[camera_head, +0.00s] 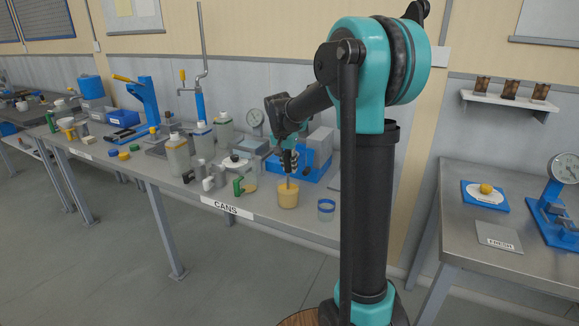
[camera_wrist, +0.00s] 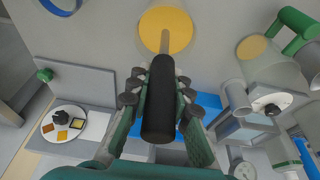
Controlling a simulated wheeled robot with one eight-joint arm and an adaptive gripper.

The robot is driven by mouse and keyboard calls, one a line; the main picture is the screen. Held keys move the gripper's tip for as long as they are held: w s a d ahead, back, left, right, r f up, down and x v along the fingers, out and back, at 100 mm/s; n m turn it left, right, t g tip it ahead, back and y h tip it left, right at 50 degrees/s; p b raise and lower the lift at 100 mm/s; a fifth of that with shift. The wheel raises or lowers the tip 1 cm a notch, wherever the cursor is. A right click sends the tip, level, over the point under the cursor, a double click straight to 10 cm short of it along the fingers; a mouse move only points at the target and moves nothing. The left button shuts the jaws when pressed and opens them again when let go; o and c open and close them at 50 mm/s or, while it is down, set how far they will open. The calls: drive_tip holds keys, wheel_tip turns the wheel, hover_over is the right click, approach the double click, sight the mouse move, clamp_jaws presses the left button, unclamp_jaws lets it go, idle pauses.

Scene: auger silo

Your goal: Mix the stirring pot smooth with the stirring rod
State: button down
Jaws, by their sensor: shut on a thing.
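The stirring pot (camera_head: 288,199) stands near the front edge of the bench, with a yellow-orange filling. In the wrist view the pot (camera_wrist: 150,42) is seen from above, and the filling looks evenly coloured. My gripper (camera_head: 288,160) is above the pot, and in the wrist view my gripper (camera_wrist: 160,85) is shut on the dark handle of the stirring rod (camera_wrist: 159,115). The rod's thin pale shaft (camera_head: 288,181) points down into the pot, and its lower end is hidden in the filling.
A clear jar with a blue rim (camera_head: 326,209) stands just right of the pot. A blue device (camera_head: 300,165) is behind it. A green-handled item (camera_head: 239,186) and several bottles (camera_head: 178,155) crowd the left. The label "CANS" (camera_head: 226,207) is on the bench edge.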

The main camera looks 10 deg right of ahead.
drive_tip(key=shift+r, duration=4.75)
drive_tip(key=shift+r, duration=2)
